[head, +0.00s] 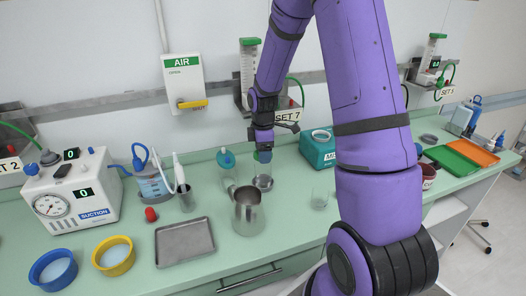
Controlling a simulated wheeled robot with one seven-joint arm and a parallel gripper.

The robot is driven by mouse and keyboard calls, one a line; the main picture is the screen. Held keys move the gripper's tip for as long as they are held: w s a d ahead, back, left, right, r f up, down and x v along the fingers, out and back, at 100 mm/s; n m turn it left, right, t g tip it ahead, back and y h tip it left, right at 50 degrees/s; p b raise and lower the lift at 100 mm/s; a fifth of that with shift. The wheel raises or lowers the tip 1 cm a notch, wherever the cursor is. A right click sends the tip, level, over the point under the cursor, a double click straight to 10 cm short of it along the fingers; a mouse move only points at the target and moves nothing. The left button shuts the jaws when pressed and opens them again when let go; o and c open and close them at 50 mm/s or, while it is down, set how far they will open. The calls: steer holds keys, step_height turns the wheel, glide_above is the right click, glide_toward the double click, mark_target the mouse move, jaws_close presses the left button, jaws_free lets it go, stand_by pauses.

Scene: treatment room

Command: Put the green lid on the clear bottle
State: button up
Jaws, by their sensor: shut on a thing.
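My gripper (263,148) points down over the back of the green counter, shut on the green lid (264,156), which shows only as a small greenish patch under the fingers. The clear bottle (263,181) stands upright directly below, behind the metal jug. The lid is at or just above the bottle's top; I cannot tell whether they touch.
A metal jug (248,212) stands close in front of the bottle, and a teal-topped bottle (226,162) stands to its left. A clear glass (320,196) and a teal box (318,150) are to the right. A metal tray (184,243) lies front left.

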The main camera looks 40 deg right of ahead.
steer(key=shift+f, duration=1.5)
stand_by(1.2)
steer(key=o, duration=1)
steer(key=shift+r, duration=3.5)
